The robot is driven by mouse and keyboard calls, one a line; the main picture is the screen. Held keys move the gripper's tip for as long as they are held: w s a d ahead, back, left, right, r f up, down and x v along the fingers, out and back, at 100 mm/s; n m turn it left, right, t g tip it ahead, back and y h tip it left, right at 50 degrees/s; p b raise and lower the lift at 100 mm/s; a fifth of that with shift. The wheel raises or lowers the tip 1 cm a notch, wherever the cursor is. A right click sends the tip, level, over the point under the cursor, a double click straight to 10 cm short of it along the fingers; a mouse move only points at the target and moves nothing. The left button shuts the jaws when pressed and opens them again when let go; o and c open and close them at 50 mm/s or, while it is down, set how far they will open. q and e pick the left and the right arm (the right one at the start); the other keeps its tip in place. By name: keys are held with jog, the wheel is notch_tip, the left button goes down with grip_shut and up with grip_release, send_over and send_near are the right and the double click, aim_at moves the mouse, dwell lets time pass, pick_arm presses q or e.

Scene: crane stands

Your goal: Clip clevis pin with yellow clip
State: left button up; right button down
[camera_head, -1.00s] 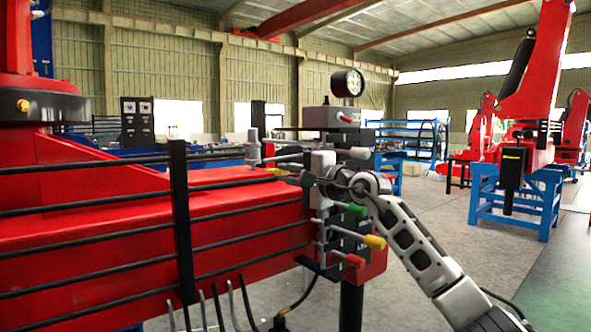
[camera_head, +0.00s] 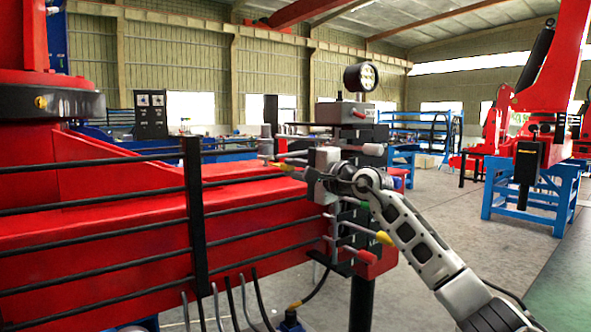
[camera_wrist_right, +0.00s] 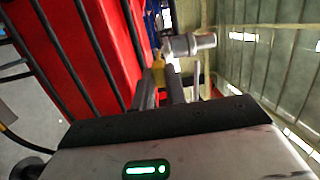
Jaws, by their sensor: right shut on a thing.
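The yellow clip (camera_wrist_right: 158,70) shows small in the right wrist view, between the fingertips of my right gripper (camera_wrist_right: 161,90), which is shut on it. A grey cylindrical part, likely the clevis pin (camera_wrist_right: 192,43), lies just beyond the clip in that view. I cannot tell whether the clip touches it. In the head view the pin (camera_head: 266,139) stands upright above the red beam. My right gripper (camera_head: 318,176) reaches leftward toward it, past the valve block, with the clip (camera_head: 281,166) a small yellowish spot near the pin's lower end. My left gripper is out of view.
The red crane beam (camera_head: 150,235) with black pipes and a black upright bracket (camera_head: 194,215) fills the left. A valve block with coloured levers (camera_head: 384,238) and a round lamp (camera_head: 360,77) stand close to my right arm. Open floor lies to the right.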

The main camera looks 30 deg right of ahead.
jog(key=shift+p+x, duration=0.75)
jog(key=shift+x, duration=0.8)
jog(key=c, duration=1.3)
grip_release()
jog(key=shift+w, duration=0.1)
jog(key=shift+c, duration=0.2)
jog(key=shift+s+d+f+b, duration=0.15)
jog(key=shift+s+b, duration=0.15)
jog(key=shift+s, duration=0.2)
jog(key=shift+b+v, duration=0.9)
jog(key=shift+v, duration=1)
jog(key=shift+s, duration=0.1)
